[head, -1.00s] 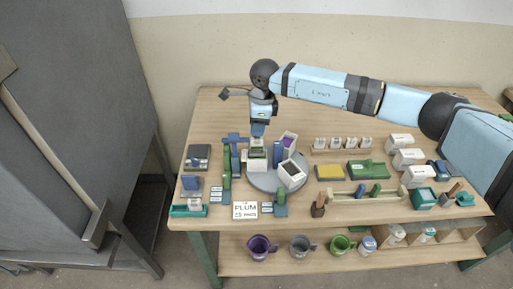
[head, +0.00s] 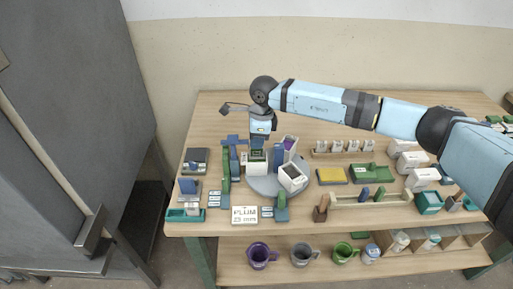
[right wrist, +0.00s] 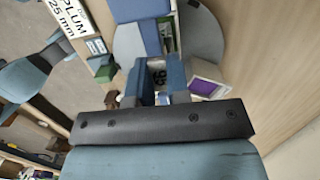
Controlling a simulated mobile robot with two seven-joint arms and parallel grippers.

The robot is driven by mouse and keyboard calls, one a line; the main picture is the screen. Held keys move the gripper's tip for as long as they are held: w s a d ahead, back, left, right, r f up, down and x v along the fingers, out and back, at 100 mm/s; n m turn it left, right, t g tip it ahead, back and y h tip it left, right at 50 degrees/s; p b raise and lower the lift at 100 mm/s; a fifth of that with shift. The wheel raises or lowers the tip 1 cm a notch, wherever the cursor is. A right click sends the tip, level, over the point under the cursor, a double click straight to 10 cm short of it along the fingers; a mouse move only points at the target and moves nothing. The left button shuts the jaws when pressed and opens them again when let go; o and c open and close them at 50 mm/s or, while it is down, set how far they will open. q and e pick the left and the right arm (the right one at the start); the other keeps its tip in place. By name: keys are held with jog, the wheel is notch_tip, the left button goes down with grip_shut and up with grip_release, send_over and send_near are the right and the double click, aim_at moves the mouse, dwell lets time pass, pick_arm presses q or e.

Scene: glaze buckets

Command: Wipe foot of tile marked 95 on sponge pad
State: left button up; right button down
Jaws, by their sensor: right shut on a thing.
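The yellow sponge pad (head: 332,175) lies flat to the right of the turntable, apart from the gripper. My left gripper is not in view.
A bucket with purple glaze (head: 290,143) and a dark-filled one (head: 293,178) stand close beside the green one. A PLUM sign (head: 244,215) stands in front. A green tray (head: 372,174) is right of the sponge. Mugs stand on the lower shelf.

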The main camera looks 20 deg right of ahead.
jog(key=shift+r+p, duration=1.6)
jog(key=shift+r, duration=2.15)
